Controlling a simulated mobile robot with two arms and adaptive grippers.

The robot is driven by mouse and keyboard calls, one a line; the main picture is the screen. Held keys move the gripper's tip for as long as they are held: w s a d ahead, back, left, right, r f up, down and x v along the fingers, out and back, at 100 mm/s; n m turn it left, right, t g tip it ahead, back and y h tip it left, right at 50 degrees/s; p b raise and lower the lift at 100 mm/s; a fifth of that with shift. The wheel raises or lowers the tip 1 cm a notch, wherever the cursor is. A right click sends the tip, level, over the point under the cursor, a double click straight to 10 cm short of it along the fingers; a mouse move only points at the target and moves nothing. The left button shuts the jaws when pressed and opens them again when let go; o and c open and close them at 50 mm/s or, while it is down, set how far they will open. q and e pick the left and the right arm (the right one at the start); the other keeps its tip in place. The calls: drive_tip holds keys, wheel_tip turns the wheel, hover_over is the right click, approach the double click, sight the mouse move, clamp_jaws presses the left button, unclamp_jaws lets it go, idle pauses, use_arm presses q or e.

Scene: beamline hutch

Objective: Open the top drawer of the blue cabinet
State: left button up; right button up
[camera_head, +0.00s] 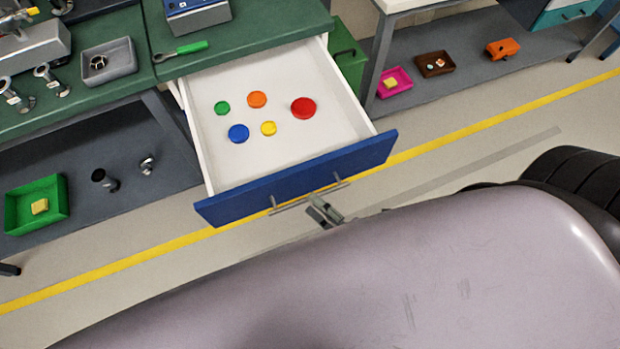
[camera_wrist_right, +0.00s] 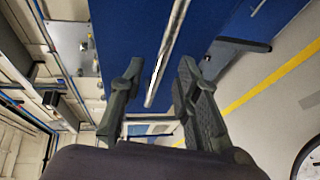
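The top drawer has a blue front (camera_head: 300,180) and a white inside (camera_head: 215,165). It is pulled far out from under the green worktop. A metal bar handle (camera_head: 290,202) runs along the front; it also shows in the right wrist view (camera_wrist_right: 169,45). My right gripper (camera_head: 324,212) is at the handle, just outside the drawer front. In the wrist view its fingers (camera_wrist_right: 160,75) are apart, with the bar seen between them and gaps on both sides. Whether a finger touches the bar is unclear. My left gripper is not in view.
Several coloured discs, such as a red one (camera_head: 303,108), lie in the drawer. A green-handled tool (camera_head: 182,50) and a grey tray (camera_head: 108,62) are on the worktop (camera_head: 150,75). A green tray (camera_head: 36,205) sits on the lower shelf. Floor right of the drawer is clear.

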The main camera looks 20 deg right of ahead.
drive_tip(key=v, duration=0.8)
drive_tip(key=shift+s, duration=0.3)
drive_tip(key=shift+d+r, duration=0.1)
drive_tip(key=shift+d, duration=0.05)
